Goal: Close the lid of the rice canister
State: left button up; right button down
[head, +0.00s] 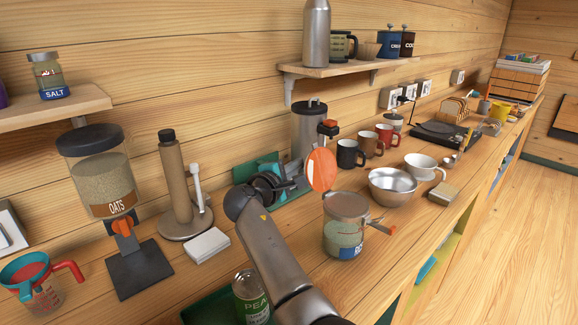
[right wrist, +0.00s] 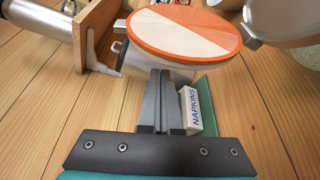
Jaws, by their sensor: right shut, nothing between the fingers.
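The rice canister (head: 344,238) is a clear jar with a metal rim and a partly hidden blue label, standing on the counter. Its round orange-faced lid (head: 321,169) stands open, roughly upright at the jar's back left edge. The lid fills the top middle of the right wrist view (right wrist: 185,34). My right gripper (head: 301,181) is shut and empty, just left of the lid. Its closed fingers (right wrist: 163,78) point at the lid in the right wrist view; whether they touch it I cannot tell. My left gripper is not in view.
A green-labelled jar (head: 251,297) stands beside my right forearm. A metal bowl (head: 393,187) and several mugs (head: 367,141) stand right of and behind the canister. A white napkins box (right wrist: 190,112) shows in the wrist view. The counter's front right edge is mostly clear.

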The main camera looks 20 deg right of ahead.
jog(key=shift+s+d+r, duration=0.25)
jog(key=shift+s+d, duration=0.1)
jog(key=shift+s, duration=0.4)
